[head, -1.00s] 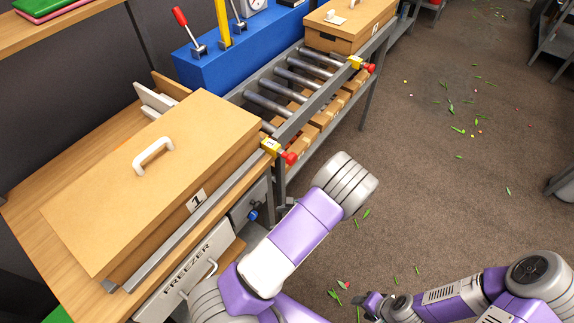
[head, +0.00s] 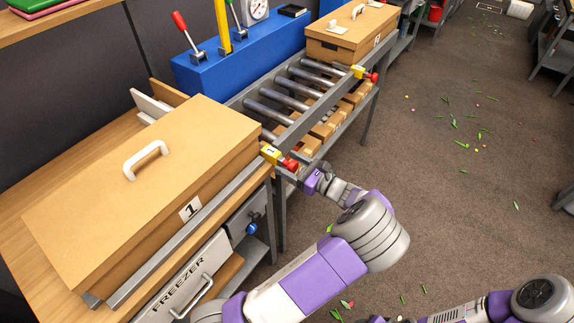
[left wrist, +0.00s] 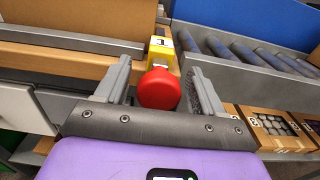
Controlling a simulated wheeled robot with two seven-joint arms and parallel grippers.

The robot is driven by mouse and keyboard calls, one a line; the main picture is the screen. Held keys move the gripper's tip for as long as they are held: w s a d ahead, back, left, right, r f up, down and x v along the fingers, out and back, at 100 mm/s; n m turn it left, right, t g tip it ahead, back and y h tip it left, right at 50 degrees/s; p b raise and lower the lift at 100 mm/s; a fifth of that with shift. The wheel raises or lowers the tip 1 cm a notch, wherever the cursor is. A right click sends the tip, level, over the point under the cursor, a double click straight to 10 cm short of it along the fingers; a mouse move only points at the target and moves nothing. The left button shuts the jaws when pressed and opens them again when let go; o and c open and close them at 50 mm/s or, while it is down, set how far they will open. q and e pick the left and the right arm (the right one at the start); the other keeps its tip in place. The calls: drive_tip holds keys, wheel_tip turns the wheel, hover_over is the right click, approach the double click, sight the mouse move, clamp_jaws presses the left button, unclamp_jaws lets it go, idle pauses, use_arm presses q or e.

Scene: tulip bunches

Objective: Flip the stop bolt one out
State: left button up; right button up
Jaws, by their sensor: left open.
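Stop bolt one is a yellow block marked 1 (head: 270,153) with a red knob (head: 289,164), mounted on the rail at the near end of the roller conveyor. In the left wrist view the red knob (left wrist: 159,89) sits between the fingers, with the yellow block (left wrist: 162,50) just beyond it. My left gripper (head: 303,172) is open at the knob, one finger on each side. Whether the fingers touch it I cannot tell. My right arm shows at the bottom right; its gripper is not clearly seen.
A wooden box marked 1 (head: 130,180) with a white handle stands left of the bolt. The roller conveyor (head: 290,90) runs back to another box (head: 350,35) and a second yellow bolt with a red knob (head: 362,74). A freezer drawer (head: 180,285) is below.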

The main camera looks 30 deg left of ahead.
use_arm(q)
drive_tip(key=shift+a, duration=0.65)
clamp_jaws()
